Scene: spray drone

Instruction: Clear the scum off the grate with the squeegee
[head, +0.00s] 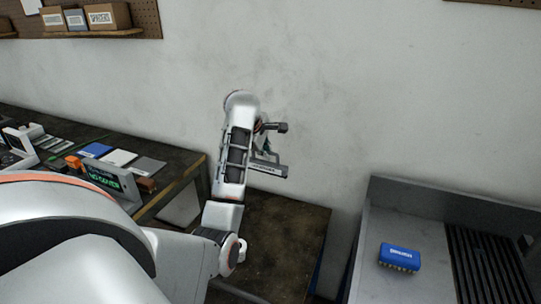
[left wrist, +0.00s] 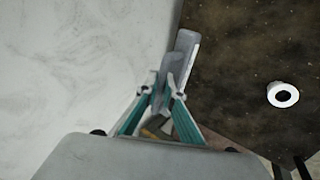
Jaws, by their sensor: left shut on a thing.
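My left gripper (head: 264,146) is raised in front of the wall, above the dark bench in the middle. In the left wrist view its teal fingers (left wrist: 160,98) are closed on a grey, flat-ended tool (left wrist: 186,48), which looks like the squeegee. In the head view a grey bar (head: 268,169) with small lettering shows beside the gripper; the handle is mostly hidden. The grate (head: 484,268), with dark parallel slats, lies at the lower right, away from the gripper. I cannot make out scum on it. My right gripper is not in view.
A blue brush (head: 400,255) lies on the grey tray (head: 385,220) left of the grate. The tray has a raised back edge. A cluttered workbench (head: 185,165) stands at left, with a small lettered sign (head: 108,181). A white ring (left wrist: 283,95) shows in the wrist view.

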